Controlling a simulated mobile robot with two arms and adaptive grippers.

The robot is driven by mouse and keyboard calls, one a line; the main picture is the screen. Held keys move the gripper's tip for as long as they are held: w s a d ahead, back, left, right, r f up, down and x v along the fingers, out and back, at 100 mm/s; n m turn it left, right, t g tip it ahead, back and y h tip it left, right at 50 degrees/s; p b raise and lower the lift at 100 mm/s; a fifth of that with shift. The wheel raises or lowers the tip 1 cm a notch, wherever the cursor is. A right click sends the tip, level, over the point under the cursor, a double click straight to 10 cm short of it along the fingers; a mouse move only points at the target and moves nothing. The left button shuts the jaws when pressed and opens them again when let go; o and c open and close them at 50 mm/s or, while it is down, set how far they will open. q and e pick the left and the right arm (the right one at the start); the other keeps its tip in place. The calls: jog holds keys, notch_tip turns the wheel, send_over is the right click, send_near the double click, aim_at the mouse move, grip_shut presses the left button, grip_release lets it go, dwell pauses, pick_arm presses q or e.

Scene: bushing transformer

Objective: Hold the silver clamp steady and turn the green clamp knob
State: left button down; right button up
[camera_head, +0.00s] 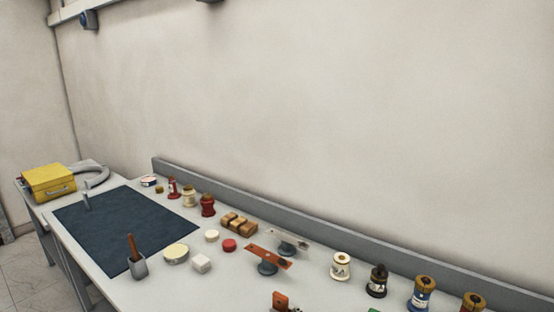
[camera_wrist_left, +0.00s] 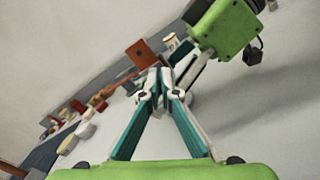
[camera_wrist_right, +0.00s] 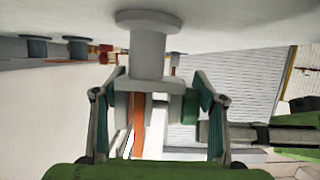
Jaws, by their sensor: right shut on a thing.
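In the right wrist view, my right gripper (camera_wrist_right: 152,98) is shut on a grey block of the silver clamp (camera_wrist_right: 148,72). The clamp has a round post and a wide flange. A reddish-orange strip (camera_wrist_right: 139,118) shows between the fingers. A small green piece (camera_wrist_right: 190,107) sits by the right-hand finger; I cannot tell if it is the knob or a pad. In the left wrist view, my left gripper (camera_wrist_left: 158,82) has its fingertips drawn together, close to my right gripper's fingers (camera_wrist_left: 187,65). An orange plate (camera_wrist_left: 142,52) stands beyond them. Neither gripper shows in the head view.
In the head view, the white table holds a dark mat (camera_head: 125,228), a red plate on a stand (camera_head: 268,258), a silver plate (camera_head: 290,237) and several spools and jars (camera_head: 340,266). An upright orange-red piece (camera_head: 281,300) shows at the bottom edge. A yellow box (camera_head: 48,182) is far left.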

pick_arm(q)
jog(key=v, duration=0.6)
jog(key=shift+s+d+r, duration=0.2)
jog(key=shift+d+r, duration=0.05)
jog(key=shift+d, duration=0.1)
jog(key=w+r, duration=0.1)
jog(key=w, duration=0.5)
jog(key=shift+w+d+r, duration=0.15)
jog(key=shift+w+d, duration=0.25)
dwell(0.5)
jog(key=shift+f, duration=0.45)
dwell(0.4)
